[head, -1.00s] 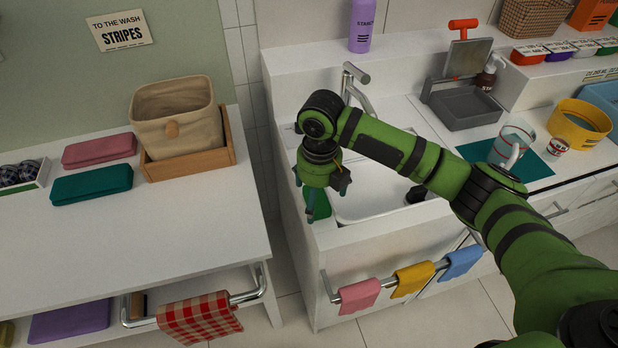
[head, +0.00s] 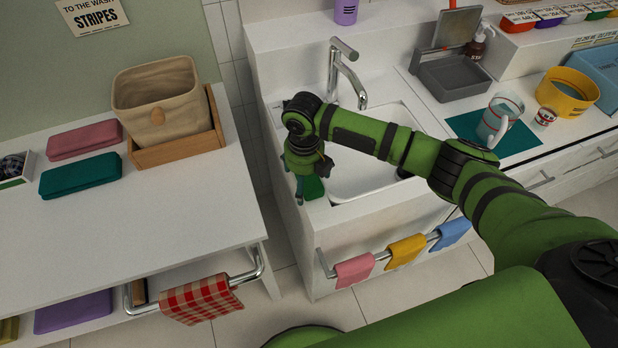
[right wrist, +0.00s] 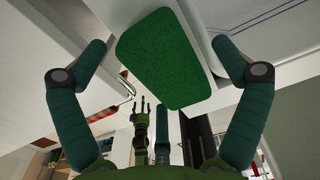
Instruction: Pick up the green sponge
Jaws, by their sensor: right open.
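The green sponge (head: 314,188) lies on the white counter at the sink's front left corner, partly hidden by my right gripper in the head view. My right gripper (head: 312,184) points down over it. In the right wrist view the sponge (right wrist: 160,58) shows as a green rounded block with a pale edge. It sits between the two open teal fingers of the right gripper (right wrist: 150,68), with gaps on both sides. What seems to be my left gripper (right wrist: 141,112) shows small in the right wrist view; its opening is unclear.
The sink basin (head: 365,172) and tap (head: 346,75) are right of and behind the gripper. Pink (head: 355,270), yellow (head: 405,250) and blue (head: 450,233) cloths hang on the front rail. A gap separates the counter from the left table (head: 150,215), which holds a basket (head: 155,100).

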